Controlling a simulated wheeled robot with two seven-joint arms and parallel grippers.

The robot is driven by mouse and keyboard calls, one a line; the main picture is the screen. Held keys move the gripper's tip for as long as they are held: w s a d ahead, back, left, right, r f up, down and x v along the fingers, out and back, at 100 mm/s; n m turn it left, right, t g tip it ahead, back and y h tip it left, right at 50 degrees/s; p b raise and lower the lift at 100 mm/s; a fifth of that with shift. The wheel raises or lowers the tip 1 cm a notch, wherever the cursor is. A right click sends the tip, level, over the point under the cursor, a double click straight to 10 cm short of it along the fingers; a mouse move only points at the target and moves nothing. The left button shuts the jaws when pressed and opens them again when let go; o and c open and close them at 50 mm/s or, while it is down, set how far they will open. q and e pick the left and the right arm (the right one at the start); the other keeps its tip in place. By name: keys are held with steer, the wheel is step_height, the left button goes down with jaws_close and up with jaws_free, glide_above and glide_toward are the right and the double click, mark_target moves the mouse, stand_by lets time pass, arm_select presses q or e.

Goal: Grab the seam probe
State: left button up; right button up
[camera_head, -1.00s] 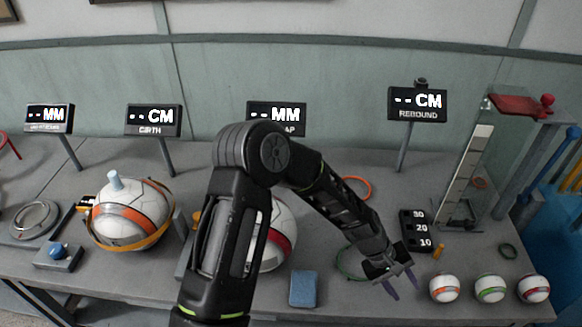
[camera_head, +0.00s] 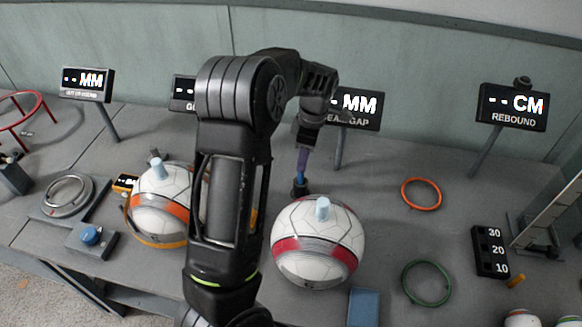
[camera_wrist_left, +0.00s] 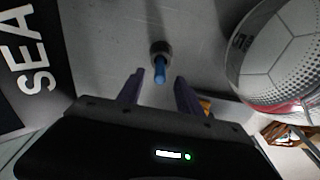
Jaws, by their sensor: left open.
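The seam probe (camera_head: 300,182) is a slim blue stick standing in a small dark round holder (camera_head: 299,192), behind the white ball with a red band (camera_head: 318,240). In the left wrist view the blue probe (camera_wrist_left: 160,73) rises from its holder (camera_wrist_left: 160,50) toward the camera, between the lines of the two fingers. My left gripper (camera_head: 303,163) has purple fingers pointing down just above the probe. In the left wrist view the gripper (camera_wrist_left: 159,85) is open, with a finger on each side of the probe and a gap to each. My right gripper is not in view.
The seam gap display (camera_head: 355,106) stands behind the holder. The red-banded ball also shows close by in the left wrist view (camera_wrist_left: 275,60). An orange-banded ball (camera_head: 160,212) sits left, partly behind my arm. Orange (camera_head: 421,194) and green rings (camera_head: 427,284) lie right.

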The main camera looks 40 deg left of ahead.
mark_target(301, 179)
arm_select(q)
steer(key=shift+s+a+r, duration=0.1)
steer(key=shift+a+r, duration=0.1)
steer(key=shift+r, duration=0.05)
steer(key=shift+d, duration=0.1)
steer(key=shift+s+f, duration=0.1)
steer(key=shift+f, duration=1.3)
